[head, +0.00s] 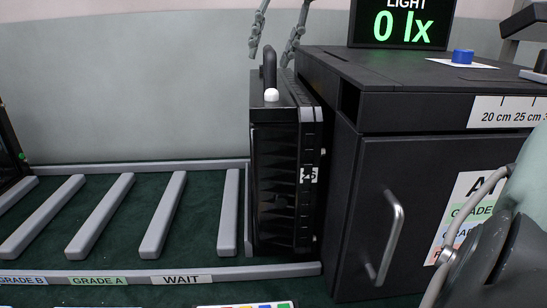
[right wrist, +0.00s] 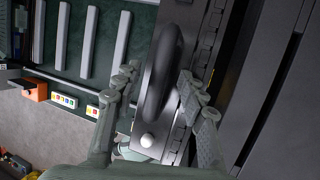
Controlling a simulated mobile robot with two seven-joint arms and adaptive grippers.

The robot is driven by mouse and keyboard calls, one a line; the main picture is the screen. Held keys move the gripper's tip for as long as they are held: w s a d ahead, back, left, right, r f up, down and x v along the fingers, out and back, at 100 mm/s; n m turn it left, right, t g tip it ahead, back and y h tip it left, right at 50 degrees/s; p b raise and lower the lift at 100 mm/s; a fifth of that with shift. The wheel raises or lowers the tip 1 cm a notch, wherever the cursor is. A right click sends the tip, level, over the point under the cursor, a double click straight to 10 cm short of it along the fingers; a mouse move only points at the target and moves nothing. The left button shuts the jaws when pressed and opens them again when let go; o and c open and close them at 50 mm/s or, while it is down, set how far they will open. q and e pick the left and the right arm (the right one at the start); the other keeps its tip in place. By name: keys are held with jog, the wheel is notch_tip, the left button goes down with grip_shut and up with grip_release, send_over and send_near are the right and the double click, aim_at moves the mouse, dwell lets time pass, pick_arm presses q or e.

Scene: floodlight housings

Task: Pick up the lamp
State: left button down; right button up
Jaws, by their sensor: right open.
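The lamp (head: 283,180) is a black ribbed floodlight housing standing upright in the head view, between the slotted rack and the dark cabinet. A black handle (head: 269,70) arches from its top, with a white knob (head: 271,95) beside the handle's near end. My right gripper (head: 270,57) is open just above the lamp, its fingers pointing down on either side of the handle's top. In the right wrist view the handle (right wrist: 164,75) lies between the open fingers (right wrist: 157,88), and no firm grip shows. My left gripper is not in view.
The dark cabinet (head: 360,200) stands close to the lamp's right, with a metal door handle (head: 393,240) and a display reading 0 lx (head: 402,27). The rack has grey dividers (head: 163,215) with open slots to the left. A blue button (head: 462,56) sits on the cabinet top.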

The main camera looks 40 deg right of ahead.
grip_shut()
dwell(0.3)
jog(key=shift+w+r, duration=0.1)
jog(key=shift+r, duration=0.15)
